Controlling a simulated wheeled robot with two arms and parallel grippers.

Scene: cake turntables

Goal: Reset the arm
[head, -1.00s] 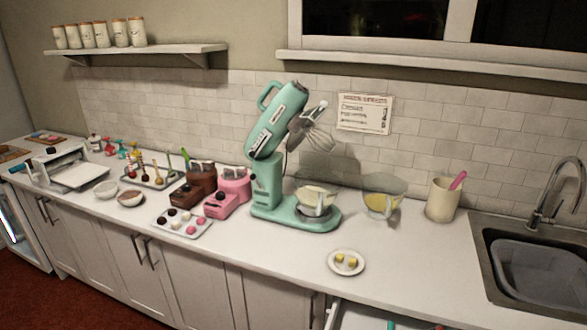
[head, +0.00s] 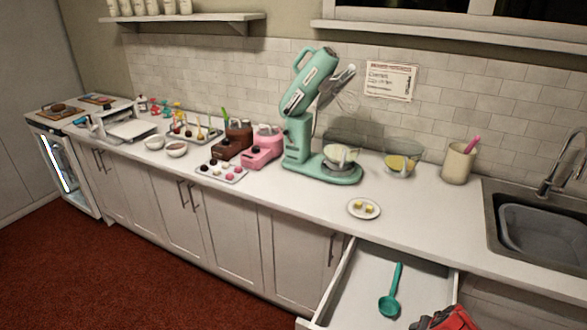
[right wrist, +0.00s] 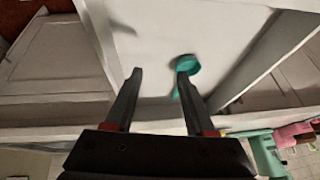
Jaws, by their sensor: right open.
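My right gripper (head: 445,319) shows at the bottom right edge of the head view, beside the open drawer (head: 345,293). In the right wrist view my right gripper (right wrist: 159,74) has its two fingers apart with nothing held between them. A teal spoon-like utensil (head: 391,300) lies in the drawer, to the left of the gripper in the head view. It also shows in the right wrist view (right wrist: 188,64), near the tip of one finger and partly hidden by it. My left gripper is in neither current view.
The white counter (head: 420,215) runs above the drawer. A teal stand mixer (head: 297,135), a plate with yellow pieces (head: 364,209), a glass bowl (head: 400,160), a cream crock (head: 458,162) and a sink (head: 530,230) are on it. Red floor lies free at left.

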